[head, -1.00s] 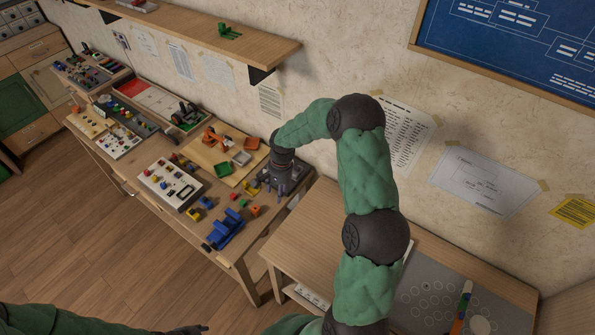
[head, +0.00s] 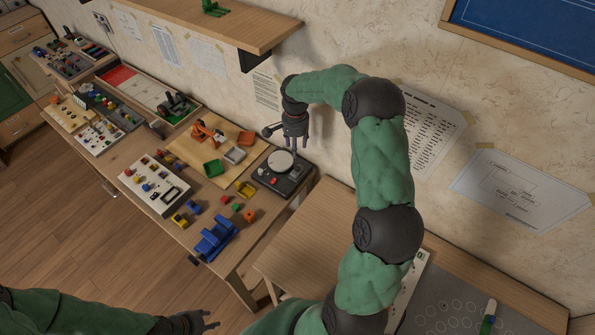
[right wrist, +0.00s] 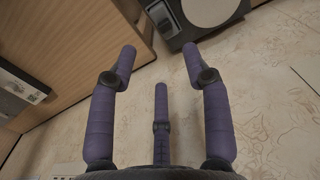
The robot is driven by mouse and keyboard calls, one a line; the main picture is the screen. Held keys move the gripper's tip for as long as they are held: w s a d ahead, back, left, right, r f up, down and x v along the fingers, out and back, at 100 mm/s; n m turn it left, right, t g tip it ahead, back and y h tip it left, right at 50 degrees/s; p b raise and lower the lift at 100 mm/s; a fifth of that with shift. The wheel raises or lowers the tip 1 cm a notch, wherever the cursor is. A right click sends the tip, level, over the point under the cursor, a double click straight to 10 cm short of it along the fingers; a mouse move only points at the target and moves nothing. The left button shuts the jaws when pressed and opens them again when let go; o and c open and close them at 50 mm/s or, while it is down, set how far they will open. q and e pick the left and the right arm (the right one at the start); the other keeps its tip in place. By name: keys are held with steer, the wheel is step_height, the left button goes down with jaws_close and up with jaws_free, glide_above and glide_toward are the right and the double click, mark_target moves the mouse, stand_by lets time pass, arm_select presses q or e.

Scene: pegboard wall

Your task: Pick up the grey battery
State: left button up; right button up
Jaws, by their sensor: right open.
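I cannot single out a grey battery for sure. A small grey piece (head: 295,173) sits on a dark device with a pale round disc (head: 282,161) at the right end of the workbench. The device also shows at the top of the right wrist view (right wrist: 226,20), with a grey block (right wrist: 164,21) beside its disc. My right gripper (head: 295,146) is open and empty, above the device's far edge by the wall; its spread fingers show in the right wrist view (right wrist: 160,58). My left gripper (head: 205,322) is low in the head view, away from the bench, its finger opening unclear.
A shelf (head: 215,22) overhangs behind. A lower table (head: 310,230) stands at right.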

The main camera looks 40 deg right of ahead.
step_height(320, 180, down, 2)
steer(key=b, duration=0.2)
glide_above(297, 167)
steer(key=f, duration=0.5)
steer(key=shift+w+f, duration=0.25)
steer(key=shift+f, duration=0.05)
steer(key=f, duration=0.2)
steer(key=f+b, duration=0.1)
steer(key=f, duration=0.2)
steer(key=shift+s+d, duration=0.1)
steer(key=shift+s, duration=0.1)
arm_select(q)
steer(key=x, duration=0.4)
steer(key=shift+w+a+f, duration=0.2)
steer(key=shift+w+a, duration=0.15)
arm_select(e)
jaws_close()
